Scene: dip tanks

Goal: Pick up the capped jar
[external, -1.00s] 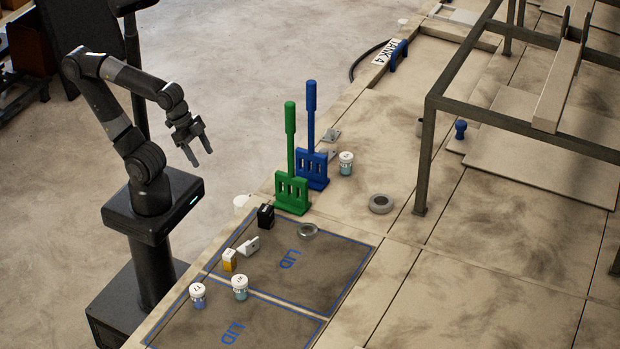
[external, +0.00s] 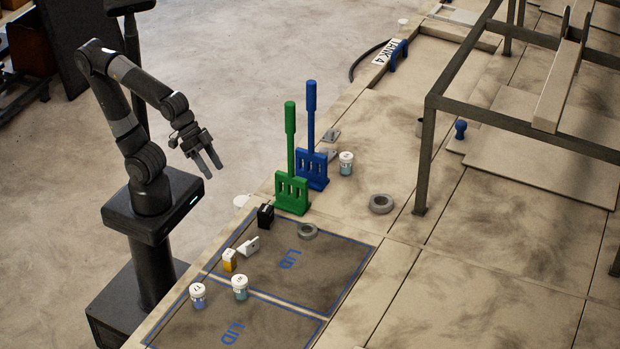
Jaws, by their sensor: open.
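Three jars with white caps show in the external view, and I cannot tell which one the task means. One capped jar (external: 198,295) stands upright near the front edge of the lid area. A second capped jar (external: 240,287) stands just right of it. A third capped jar (external: 346,163) stands farther back, right of the blue paddle-shaped tool. My gripper (external: 209,165) is open and empty, raised in the air left of the green tool, well apart from every jar. Its fingers point down and to the right.
The green tool (external: 292,190) and blue tool (external: 312,165) stand tall at the edge. A yellow-and-white block (external: 230,260), a white bracket (external: 249,246), a black block (external: 266,215) and a grey ring (external: 308,231) lie near the jars. A metal frame (external: 427,150) stands right.

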